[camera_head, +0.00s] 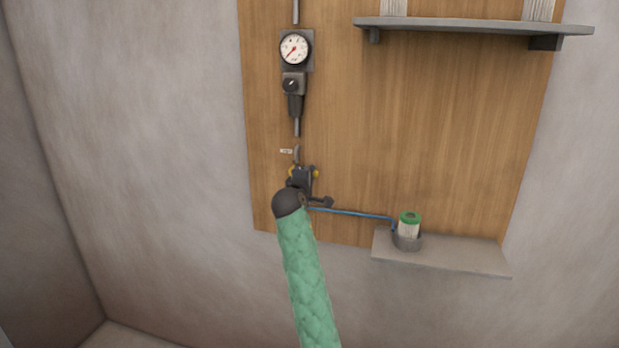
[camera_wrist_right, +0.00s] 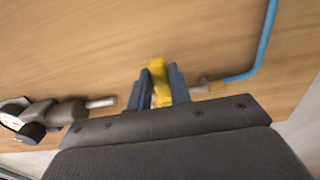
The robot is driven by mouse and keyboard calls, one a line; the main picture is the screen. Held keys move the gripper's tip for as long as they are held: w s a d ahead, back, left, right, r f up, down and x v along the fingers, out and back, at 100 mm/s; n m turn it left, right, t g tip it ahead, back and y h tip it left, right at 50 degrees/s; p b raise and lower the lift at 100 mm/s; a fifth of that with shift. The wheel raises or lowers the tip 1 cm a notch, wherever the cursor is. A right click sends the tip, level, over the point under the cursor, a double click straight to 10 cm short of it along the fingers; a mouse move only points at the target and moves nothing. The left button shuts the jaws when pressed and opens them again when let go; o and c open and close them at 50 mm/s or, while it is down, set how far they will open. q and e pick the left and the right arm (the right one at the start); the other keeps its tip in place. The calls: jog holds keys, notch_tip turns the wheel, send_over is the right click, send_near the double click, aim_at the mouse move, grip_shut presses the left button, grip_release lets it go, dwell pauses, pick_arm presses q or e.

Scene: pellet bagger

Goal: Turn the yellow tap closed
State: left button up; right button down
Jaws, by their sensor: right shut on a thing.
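The yellow tap (camera_wrist_right: 158,72) stands between the two fingers of my right gripper (camera_wrist_right: 160,88) in the right wrist view, and the gripper is shut on it. In the head view my right gripper (camera_head: 302,178) is at the tap on the wooden board, below the gauge. Only small yellow bits of the tap (camera_head: 316,173) show there; the rest is hidden behind the gripper and wrist. My left gripper is in neither view.
A round gauge (camera_head: 294,49) with a dark knob (camera_head: 291,85) below it is mounted above the tap. A blue tube (camera_head: 352,213) runs right to a green-topped container (camera_head: 409,225) on a small ledge (camera_head: 447,255). A grey shelf (camera_head: 470,27) is at upper right.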

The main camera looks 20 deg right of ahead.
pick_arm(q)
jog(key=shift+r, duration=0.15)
pick_arm(e)
jog(key=shift+f, duration=0.1)
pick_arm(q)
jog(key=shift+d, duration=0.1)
pick_arm(e)
jog(key=c, duration=1.3)
grip_release()
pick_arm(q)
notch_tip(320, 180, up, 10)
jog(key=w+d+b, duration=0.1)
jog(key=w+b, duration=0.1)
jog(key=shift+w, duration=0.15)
pick_arm(e)
jog(key=v, duration=0.7)
jog(key=shift+s+a, duration=0.2)
jog(key=shift+s, duration=0.1)
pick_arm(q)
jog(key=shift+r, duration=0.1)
